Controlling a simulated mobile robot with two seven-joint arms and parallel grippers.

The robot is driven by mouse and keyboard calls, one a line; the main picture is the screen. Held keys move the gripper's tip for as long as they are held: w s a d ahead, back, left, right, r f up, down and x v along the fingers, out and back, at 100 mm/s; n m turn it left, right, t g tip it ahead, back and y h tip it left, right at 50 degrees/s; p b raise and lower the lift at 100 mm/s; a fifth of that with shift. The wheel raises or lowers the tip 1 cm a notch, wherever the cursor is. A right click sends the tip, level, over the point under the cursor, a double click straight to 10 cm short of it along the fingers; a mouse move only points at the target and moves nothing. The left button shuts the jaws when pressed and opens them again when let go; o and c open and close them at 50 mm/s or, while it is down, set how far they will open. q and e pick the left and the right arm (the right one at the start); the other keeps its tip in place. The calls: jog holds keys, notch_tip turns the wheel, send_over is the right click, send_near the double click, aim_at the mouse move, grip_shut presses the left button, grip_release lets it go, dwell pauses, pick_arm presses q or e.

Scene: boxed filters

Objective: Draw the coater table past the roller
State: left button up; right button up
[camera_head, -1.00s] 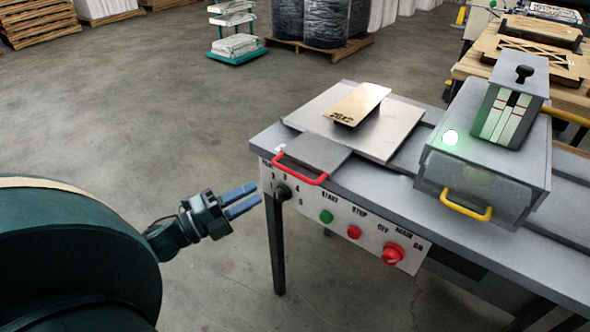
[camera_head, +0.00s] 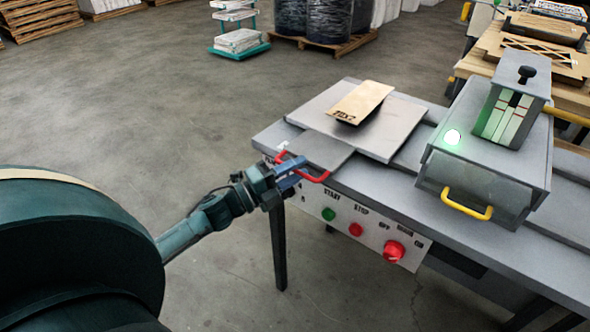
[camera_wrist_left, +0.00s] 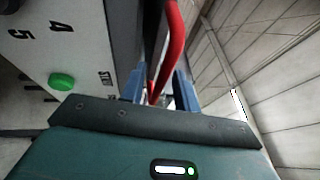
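The coater table is a flat grey sliding plate (camera_head: 405,128) on the bench, with a narrower front tongue (camera_head: 322,150) ending in a red handle (camera_head: 320,179). A tan panel (camera_head: 362,98) with dark printing lies on it. A grey housing (camera_head: 490,165) with a yellow handle stands to the right; no roller is plainly visible. My left gripper (camera_head: 294,175) is at the red handle's left part. In the left wrist view, its blue fingers (camera_wrist_left: 160,88) are apart, with the red handle (camera_wrist_left: 171,50) showing between them; contact is unclear. My right gripper is out of view.
The bench front carries a green button (camera_head: 328,214), a red button (camera_head: 355,230) and a larger red knob (camera_head: 394,251). The floor (camera_head: 150,110) left of the bench is clear.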

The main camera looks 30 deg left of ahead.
pick_arm(q)
grip_shut()
dwell(0.5)
